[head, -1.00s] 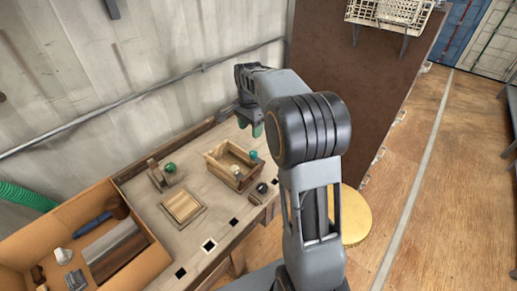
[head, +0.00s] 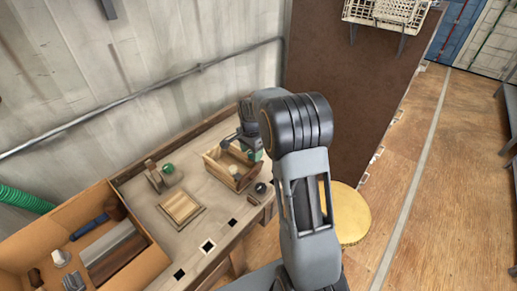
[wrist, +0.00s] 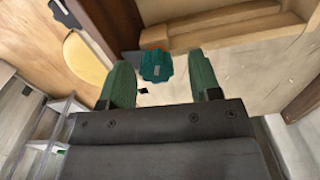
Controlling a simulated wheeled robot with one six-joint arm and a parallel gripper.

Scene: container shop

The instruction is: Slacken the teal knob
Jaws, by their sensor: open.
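The teal knob (wrist: 157,66) is a lobed, dark teal piece with a small pale mark on top and a bit of orange behind it. It sits at the wooden box (wrist: 225,32), seen from above in the wrist view. My gripper (wrist: 159,82) is open, its two green fingers on the left and right of the knob in this view, with visible gaps. The fingers look not to touch it; how far above it they are I cannot tell. In the head view my gripper (head: 250,147) is over the box's far right end, and it largely hides the knob.
A green ball (head: 168,168) is on a wooden fixture left of the box. An orange-brown tray (head: 152,258) with tools is at left. A tall brown panel (head: 345,95) stands behind my arm at right.

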